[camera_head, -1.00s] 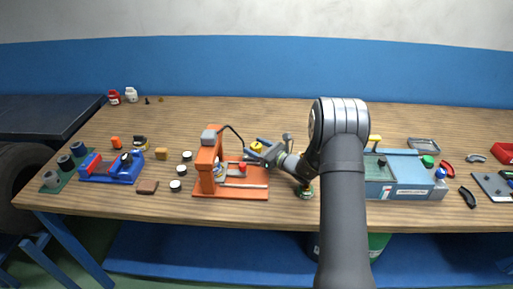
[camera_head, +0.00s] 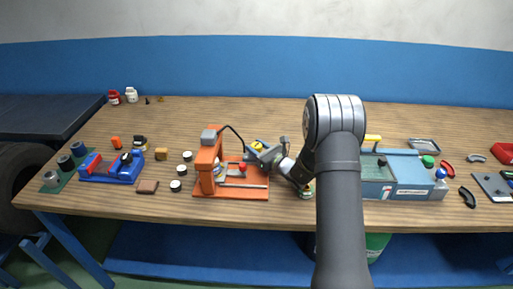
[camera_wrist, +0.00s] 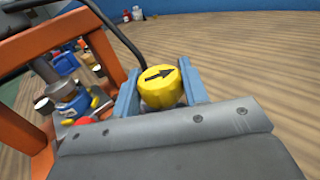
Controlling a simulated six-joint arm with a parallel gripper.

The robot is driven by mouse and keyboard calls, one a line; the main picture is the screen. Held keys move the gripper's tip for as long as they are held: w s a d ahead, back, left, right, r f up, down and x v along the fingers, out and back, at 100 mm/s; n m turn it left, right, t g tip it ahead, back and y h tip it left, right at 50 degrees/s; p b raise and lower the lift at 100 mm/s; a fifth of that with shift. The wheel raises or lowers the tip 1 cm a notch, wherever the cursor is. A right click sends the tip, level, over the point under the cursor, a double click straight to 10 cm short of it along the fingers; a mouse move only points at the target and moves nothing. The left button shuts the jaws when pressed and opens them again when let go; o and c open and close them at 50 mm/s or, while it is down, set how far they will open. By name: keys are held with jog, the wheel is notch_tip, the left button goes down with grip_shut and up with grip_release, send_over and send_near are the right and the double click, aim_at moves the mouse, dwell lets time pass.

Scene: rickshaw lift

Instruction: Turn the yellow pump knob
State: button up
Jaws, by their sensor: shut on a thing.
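The yellow pump knob (camera_wrist: 161,88) has a black arrow on its top, which points right in the wrist view. In the head view the knob (camera_head: 257,147) shows just beside the orange press. My gripper (camera_wrist: 160,92) has its two blue fingers on either side of the knob and is shut on it. In the head view my gripper (camera_head: 257,152) reaches in from the right, at the press. The underside of the knob is hidden by the gripper body.
The orange press (camera_head: 207,165) stands on its orange base, with a black hose arching over toward the knob. A red knob (camera_head: 242,167) sits on the base. A blue-grey machine (camera_head: 412,177) stands at right, and several black-and-white discs (camera_head: 176,186) lie left.

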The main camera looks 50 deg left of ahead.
jog(key=m+t, duration=0.3)
jog(key=t, duration=0.2)
jog(key=shift+s+h, duration=0.1)
jog(key=shift+h, duration=0.2)
jog(key=shift+m+t, duration=0.6)
jog(key=shift+t, duration=0.2)
jog(key=shift+w+h, duration=0.2)
jog(key=shift+h, duration=0.1)
jog(key=o, duration=1)
jog(key=shift+d, duration=0.1)
jog(key=shift+c, duration=0.2)
jog(key=shift+s, duration=0.1)
jog(key=v, duration=1.7)
jog(key=shift+s+d, duration=0.15)
